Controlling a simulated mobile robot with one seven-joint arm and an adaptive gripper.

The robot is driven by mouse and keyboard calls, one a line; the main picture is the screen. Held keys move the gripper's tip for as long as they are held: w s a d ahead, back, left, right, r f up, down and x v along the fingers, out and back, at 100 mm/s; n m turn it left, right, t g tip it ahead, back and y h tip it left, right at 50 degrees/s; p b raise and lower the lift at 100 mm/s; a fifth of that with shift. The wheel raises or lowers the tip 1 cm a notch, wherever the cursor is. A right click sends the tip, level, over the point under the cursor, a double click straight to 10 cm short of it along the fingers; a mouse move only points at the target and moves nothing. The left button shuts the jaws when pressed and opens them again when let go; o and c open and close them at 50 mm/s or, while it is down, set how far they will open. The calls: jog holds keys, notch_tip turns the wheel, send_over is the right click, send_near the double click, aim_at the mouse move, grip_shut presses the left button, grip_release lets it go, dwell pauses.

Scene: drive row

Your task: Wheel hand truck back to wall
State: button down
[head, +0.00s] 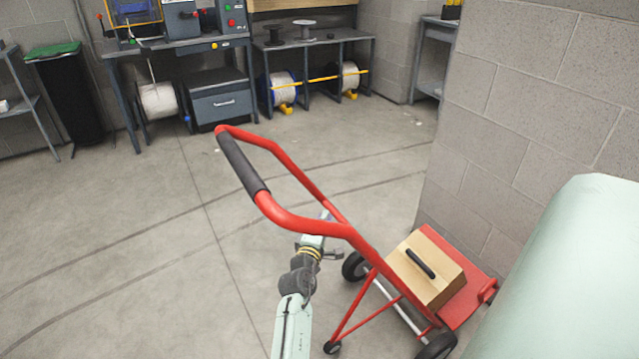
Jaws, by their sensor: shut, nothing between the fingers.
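The red hand truck (345,232) stands right of centre, tilted, with its dark grip (242,163) toward the upper left. Its black wheels are on the floor, and a small caster (332,347) shows at the lower left of its frame. A tan box (428,268) with a black handle lies on its red plate, close to the block wall (525,110). My arm rises from the bottom centre. My gripper (327,215) is shut and empty, partly hidden behind the truck's red tube; I cannot tell whether it touches the tube.
A pale green rounded surface (565,270) fills the lower right. Workbenches with machines (190,40) and cable reels (160,100) line the back. A black bin with a green lid (68,95) stands at the upper left. The concrete floor at left and centre is clear.

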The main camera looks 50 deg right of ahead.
jog(key=shift+s+d, duration=0.15)
jog(key=shift+d, duration=0.45)
